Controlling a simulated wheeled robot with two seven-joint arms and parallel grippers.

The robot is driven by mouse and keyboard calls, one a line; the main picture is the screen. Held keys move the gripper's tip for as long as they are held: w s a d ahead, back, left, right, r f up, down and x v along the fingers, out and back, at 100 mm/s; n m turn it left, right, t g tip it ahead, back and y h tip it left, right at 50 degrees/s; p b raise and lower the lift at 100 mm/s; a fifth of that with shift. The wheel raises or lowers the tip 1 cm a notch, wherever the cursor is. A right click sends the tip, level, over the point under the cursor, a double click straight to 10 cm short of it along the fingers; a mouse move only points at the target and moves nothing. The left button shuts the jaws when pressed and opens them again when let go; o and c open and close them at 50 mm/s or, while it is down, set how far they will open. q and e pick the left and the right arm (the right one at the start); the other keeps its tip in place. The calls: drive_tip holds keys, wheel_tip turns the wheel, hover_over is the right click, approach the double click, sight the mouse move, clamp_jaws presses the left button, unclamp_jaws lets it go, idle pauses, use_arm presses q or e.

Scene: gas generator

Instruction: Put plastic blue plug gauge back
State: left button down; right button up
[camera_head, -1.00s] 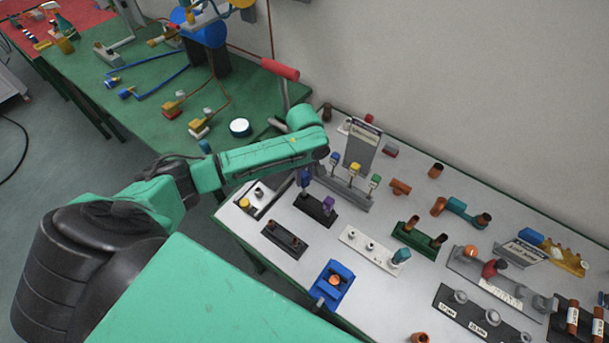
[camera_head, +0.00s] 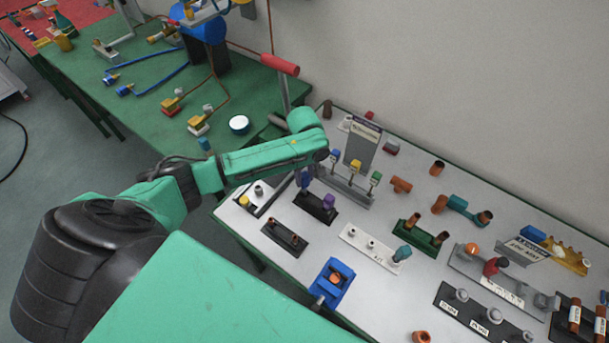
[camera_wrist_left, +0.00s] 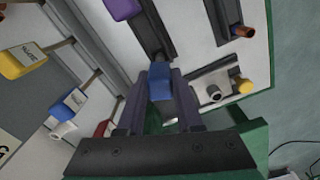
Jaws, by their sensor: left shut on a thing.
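My left gripper (camera_head: 306,179) is at the dark two-place rack (camera_head: 315,208) near the left end of the grey-white table. In the left wrist view its fingers (camera_wrist_left: 160,105) are shut on the plastic blue plug gauge (camera_wrist_left: 160,82). The gauge lines up with the near end of the dark rack (camera_wrist_left: 154,30); whether it is seated or just above cannot be told. A purple plug gauge (camera_head: 328,202) stands in the rack's other place; it also shows in the left wrist view (camera_wrist_left: 123,8). My right gripper is not in view.
Behind stands a rack with blue, yellow and green tags (camera_head: 347,187) and a grey sign (camera_head: 362,145). A dark strip (camera_head: 285,238), a white holder (camera_head: 370,250) and a blue block (camera_head: 333,283) lie in front. Some bare table separates them.

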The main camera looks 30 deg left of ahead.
use_arm(q)
drive_tip(key=shift+f+b, duration=0.85)
drive_tip(key=shift+f, duration=0.95)
drive_tip(key=shift+c, duration=2.4)
unclamp_jaws()
